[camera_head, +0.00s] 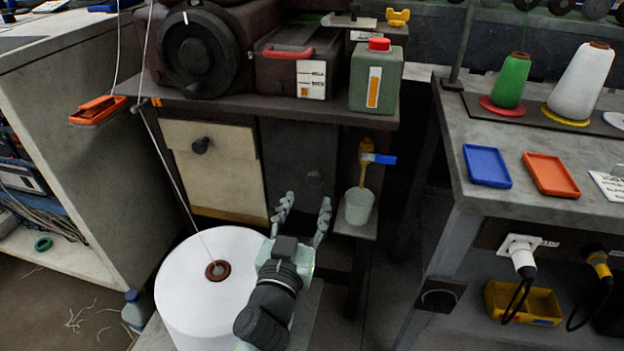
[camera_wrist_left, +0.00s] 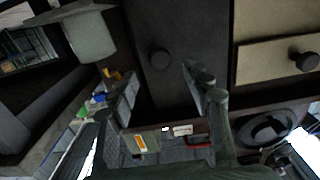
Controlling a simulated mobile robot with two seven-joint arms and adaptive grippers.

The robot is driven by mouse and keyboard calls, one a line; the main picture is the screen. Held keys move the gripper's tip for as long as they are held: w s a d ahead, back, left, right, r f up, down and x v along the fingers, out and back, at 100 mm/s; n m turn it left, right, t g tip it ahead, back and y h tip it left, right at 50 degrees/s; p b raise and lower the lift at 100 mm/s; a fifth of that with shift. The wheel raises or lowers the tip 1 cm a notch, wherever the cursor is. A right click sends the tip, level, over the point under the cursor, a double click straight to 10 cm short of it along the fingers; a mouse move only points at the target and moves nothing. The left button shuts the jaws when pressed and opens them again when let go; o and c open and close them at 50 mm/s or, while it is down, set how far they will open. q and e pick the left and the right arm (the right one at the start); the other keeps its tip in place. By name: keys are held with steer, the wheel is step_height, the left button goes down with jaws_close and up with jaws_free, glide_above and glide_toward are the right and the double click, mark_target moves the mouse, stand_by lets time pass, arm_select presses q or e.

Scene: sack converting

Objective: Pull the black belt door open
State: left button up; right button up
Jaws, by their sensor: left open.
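The black belt door (camera_head: 297,150) is a dark panel under the machine bench, beside the cream door. It looks closed. Its round dark knob (camera_head: 314,179) sits at the lower right of the panel, and the knob also shows in the left wrist view (camera_wrist_left: 160,58). My left gripper (camera_head: 303,203) is open and empty, in front of the lower part of the black door. In the left wrist view its two fingers (camera_wrist_left: 163,82) stand apart, with the knob beyond them and no contact visible. My right gripper is not in view.
The cream door (camera_head: 215,165) with its own knob (camera_head: 201,145) is to the left. A white cup (camera_head: 358,207) stands on a small shelf close right of my gripper. A large white spool (camera_head: 207,290) stands below left. A grey workbench (camera_head: 450,150) is at right.

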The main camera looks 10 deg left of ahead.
mark_target(314, 182)
arm_select(q)
steer(key=w+p, duration=0.1)
steer(key=w, duration=0.5)
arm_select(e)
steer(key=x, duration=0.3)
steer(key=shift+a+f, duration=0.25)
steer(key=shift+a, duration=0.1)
arm_select(q)
steer(key=shift+c, duration=0.6)
jaws_close()
